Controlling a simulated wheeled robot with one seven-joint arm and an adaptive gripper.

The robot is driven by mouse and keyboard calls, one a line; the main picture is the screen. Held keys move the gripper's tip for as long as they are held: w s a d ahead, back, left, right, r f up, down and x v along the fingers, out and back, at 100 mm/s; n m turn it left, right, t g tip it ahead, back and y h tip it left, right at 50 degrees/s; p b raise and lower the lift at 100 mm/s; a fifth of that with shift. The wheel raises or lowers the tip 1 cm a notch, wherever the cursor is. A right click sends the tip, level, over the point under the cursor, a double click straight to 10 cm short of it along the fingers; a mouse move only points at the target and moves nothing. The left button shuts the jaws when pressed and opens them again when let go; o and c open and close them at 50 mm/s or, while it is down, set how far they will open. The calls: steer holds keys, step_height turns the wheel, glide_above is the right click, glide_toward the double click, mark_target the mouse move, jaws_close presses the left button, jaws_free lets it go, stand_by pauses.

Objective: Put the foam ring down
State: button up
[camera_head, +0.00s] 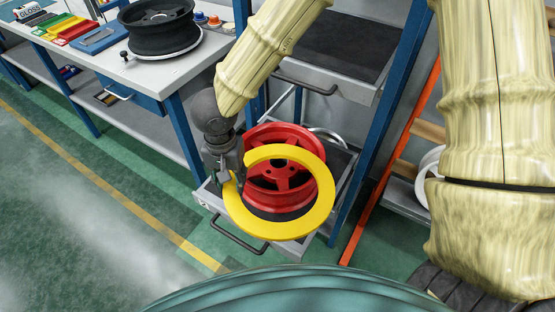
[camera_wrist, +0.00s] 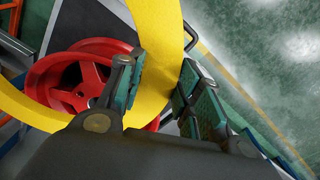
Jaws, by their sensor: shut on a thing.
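A yellow foam ring (camera_head: 318,208) is held by my gripper (camera_head: 232,178) at its left side, tilted, in the head view. It appears in front of a red wheel rim (camera_head: 284,138), which shows through its opening. In the wrist view, the ring (camera_wrist: 160,40) passes between the two fingers of my gripper (camera_wrist: 160,92), and the red rim (camera_wrist: 75,85) is behind it. The red rim stands on a pulled-out lower drawer or tray (camera_head: 205,195). I cannot tell whether the ring touches the rim. Part of the ring is hidden by my fingers.
A dark upper drawer (camera_head: 340,45) is above the rim. An orange post (camera_head: 385,180) and pale wheels (camera_head: 428,170) are at the right. Green floor (camera_head: 80,190) is open at the left.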

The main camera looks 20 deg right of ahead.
steer(key=w+d, duration=0.2)
steer(key=w, duration=0.3)
steer(key=w+d+f+p, duration=0.1)
steer(key=w, duration=0.3)
steer(key=w+d+p, duration=0.1)
steer(key=w+d, duration=0.1)
steer(key=w, duration=0.3)
steer(key=shift+w+d+f, duration=0.3)
steer(key=shift+w+f, duration=0.05)
steer(key=shift+f, duration=1.75)
steer(key=o, duration=0.9)
steer(key=shift+r, duration=0.1)
step_height(320, 180, up, 12)
steer(key=shift+f, duration=0.1)
